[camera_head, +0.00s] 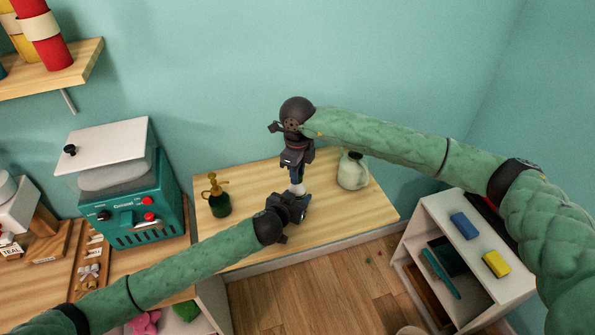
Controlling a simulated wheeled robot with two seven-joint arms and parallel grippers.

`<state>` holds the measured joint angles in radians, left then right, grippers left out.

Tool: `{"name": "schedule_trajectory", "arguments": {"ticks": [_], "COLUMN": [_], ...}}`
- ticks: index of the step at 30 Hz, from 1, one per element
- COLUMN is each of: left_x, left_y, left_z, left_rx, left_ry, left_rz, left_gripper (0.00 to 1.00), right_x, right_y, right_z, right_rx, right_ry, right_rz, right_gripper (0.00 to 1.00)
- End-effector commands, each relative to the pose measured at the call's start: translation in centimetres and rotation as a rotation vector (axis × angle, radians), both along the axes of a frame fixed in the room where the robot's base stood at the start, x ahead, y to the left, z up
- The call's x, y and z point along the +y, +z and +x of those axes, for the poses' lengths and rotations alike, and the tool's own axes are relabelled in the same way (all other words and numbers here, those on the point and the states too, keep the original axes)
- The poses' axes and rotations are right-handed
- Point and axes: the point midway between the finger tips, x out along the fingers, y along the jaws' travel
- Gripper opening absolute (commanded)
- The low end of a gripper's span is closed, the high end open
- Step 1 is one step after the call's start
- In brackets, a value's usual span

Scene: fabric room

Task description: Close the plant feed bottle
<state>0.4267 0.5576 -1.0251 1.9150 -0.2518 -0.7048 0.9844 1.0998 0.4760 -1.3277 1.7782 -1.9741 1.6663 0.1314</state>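The plant feed bottle (298,188) stands on the wooden table, mostly hidden between my two grippers; only a small pale part and a bit of its body show. My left gripper (298,200) reaches in from the lower left, low at the bottle's body, and appears shut on it. My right gripper (297,174) points straight down from above, its fingertips at the pale top part of the bottle, and seems closed around it. The cap's exact seating cannot be seen.
A teal machine (143,215) is at left. A white shelf (446,213) with blue and yellow blocks is at right.

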Motion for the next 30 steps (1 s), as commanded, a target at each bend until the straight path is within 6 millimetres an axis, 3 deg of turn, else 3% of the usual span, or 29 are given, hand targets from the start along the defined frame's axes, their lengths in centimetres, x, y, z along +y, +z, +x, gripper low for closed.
{"name": "schedule_trajectory", "arguments": {"ticks": [8,9,13,23,30], "left_x": [0.0,0.0,0.0,0.0,0.0], "left_y": [0.0,0.0,0.0,0.0,0.0], "left_z": [0.0,0.0,0.0,0.0,0.0], "left_rx": [0.000,0.000,0.000,0.000,0.000], "left_ry": [0.000,0.000,0.000,0.000,0.000], "left_rz": [0.000,0.000,0.000,0.000,0.000], "left_gripper": [0.00,0.00,0.00,0.00,0.00], "right_x": [0.0,0.0,0.0,0.0,0.0], "right_y": [0.0,0.0,0.0,0.2,3.1], "right_z": [0.0,0.0,0.0,0.0,0.1], "right_rx": [0.000,0.000,0.000,-0.001,-0.003], "right_ry": [-0.005,-0.005,-0.005,-0.004,-0.004], "right_rz": [0.000,0.000,0.000,0.000,0.001], "right_gripper": [0.00,0.27,0.50,0.50,0.50]}}
